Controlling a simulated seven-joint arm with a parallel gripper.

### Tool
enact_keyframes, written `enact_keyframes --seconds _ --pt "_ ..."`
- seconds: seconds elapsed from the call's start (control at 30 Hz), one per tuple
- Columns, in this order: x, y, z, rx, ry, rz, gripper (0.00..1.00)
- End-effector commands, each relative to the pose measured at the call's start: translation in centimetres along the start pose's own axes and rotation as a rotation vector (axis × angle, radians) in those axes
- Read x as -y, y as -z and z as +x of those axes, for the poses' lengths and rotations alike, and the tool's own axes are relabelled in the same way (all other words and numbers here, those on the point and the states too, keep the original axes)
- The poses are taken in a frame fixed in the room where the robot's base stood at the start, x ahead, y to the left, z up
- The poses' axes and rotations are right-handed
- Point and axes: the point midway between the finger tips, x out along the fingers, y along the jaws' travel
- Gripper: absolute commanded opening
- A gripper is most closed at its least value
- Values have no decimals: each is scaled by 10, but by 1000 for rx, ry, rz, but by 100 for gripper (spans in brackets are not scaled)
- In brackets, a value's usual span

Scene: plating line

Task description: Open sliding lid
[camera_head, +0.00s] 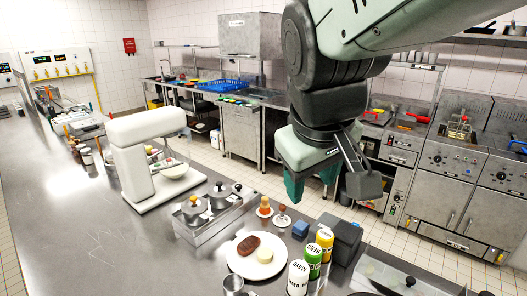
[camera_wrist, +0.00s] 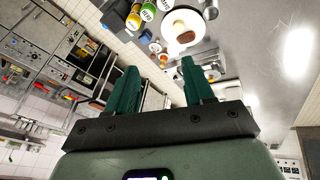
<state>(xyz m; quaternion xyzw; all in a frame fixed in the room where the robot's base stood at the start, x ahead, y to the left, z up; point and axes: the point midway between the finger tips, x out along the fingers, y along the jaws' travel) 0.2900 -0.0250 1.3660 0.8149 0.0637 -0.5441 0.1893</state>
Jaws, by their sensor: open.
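A steel container with a flat lid (camera_head: 385,273) and a small dark knob (camera_head: 410,281) stands at the bottom right of the head view. It is cut off by the frame edge, so I cannot tell how far the lid is open. My gripper (camera_head: 312,188) hangs in the air above and behind the counter, well apart from the lid. In the wrist view my gripper (camera_wrist: 158,63) shows two green fingers spread apart with nothing between them. I cannot make out the lid in the wrist view.
A plate (camera_head: 257,272) with food, upright labelled bottles (camera_head: 313,262), a dark box (camera_head: 342,238) and a blue block (camera_head: 300,229) stand left of the container. A steel holder with lidded pots (camera_head: 208,222) and a white mixer (camera_head: 138,160) stand farther left.

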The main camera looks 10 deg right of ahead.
Motion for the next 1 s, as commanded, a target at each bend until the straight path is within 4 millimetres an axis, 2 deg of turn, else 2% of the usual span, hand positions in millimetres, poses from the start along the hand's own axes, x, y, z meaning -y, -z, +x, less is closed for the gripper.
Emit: enact_keyframes --seconds 0.07,0.17,0.37,0.47,0.57,0.7,0.83,1.0 --pt "-19 10 21 58 -19 -12 52" --pt "-50 12 49 139 -41 11 52" --pt "-124 -1 121 290 -30 70 52" --pt "-163 -21 163 348 2 113 52" --pt "-198 -51 205 387 48 167 52" --pt "-238 -99 256 406 112 252 52" --pt "-259 -136 288 399 156 319 52" --pt "-270 -159 306 388 178 360 52"
